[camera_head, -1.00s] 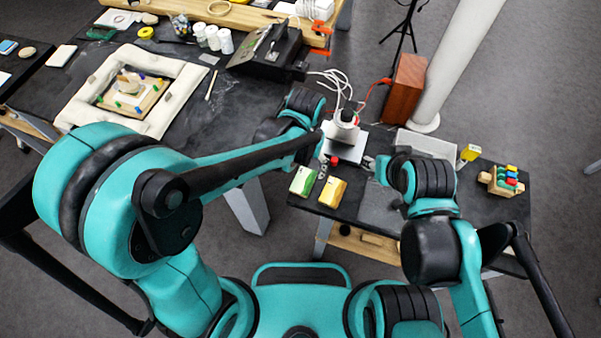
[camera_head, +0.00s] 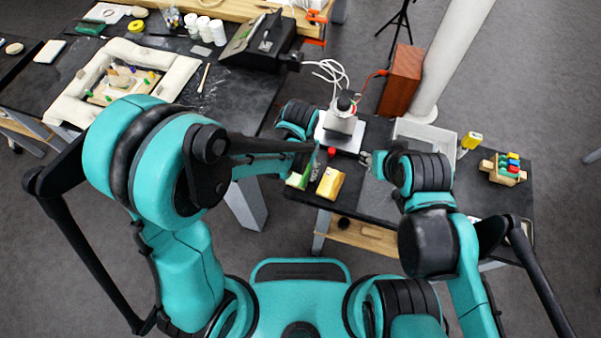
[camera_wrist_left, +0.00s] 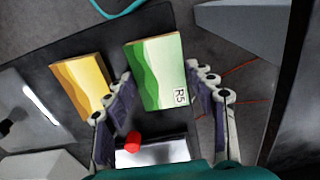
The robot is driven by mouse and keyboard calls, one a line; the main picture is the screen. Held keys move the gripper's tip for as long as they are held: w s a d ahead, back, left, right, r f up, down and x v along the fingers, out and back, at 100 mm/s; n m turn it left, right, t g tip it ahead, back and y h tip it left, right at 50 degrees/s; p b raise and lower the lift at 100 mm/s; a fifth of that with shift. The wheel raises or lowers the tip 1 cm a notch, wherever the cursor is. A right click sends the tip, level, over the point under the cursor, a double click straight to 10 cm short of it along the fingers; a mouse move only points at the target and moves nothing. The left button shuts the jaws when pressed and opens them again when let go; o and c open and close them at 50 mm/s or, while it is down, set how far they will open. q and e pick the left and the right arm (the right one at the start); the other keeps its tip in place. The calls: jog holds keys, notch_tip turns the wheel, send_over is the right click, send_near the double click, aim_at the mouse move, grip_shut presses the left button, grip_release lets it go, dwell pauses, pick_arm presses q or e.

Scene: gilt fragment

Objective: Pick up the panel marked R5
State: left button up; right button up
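The green panel marked R5 (camera_wrist_left: 155,75) lies on the dark side table; its white R5 label faces up in the left wrist view. In the head view the R5 panel (camera_head: 297,181) is partly hidden by my left gripper (camera_head: 314,168). In the wrist view my left gripper (camera_wrist_left: 160,72) is open, its fingers to either side of the panel; I cannot tell whether they touch it. A yellow panel (camera_wrist_left: 82,85) lies to its left; it also shows in the head view (camera_head: 330,183). My right gripper (camera_head: 368,160) is over the table's middle, too small to read.
A white device (camera_head: 340,122) with cables stands behind the panels, with a red knob (camera_head: 332,152) in front. A larger workbench (camera_head: 225,85) is at the left.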

pick_arm(q)
jog(key=c, duration=0.5)
jog(key=shift+r, duration=0.1)
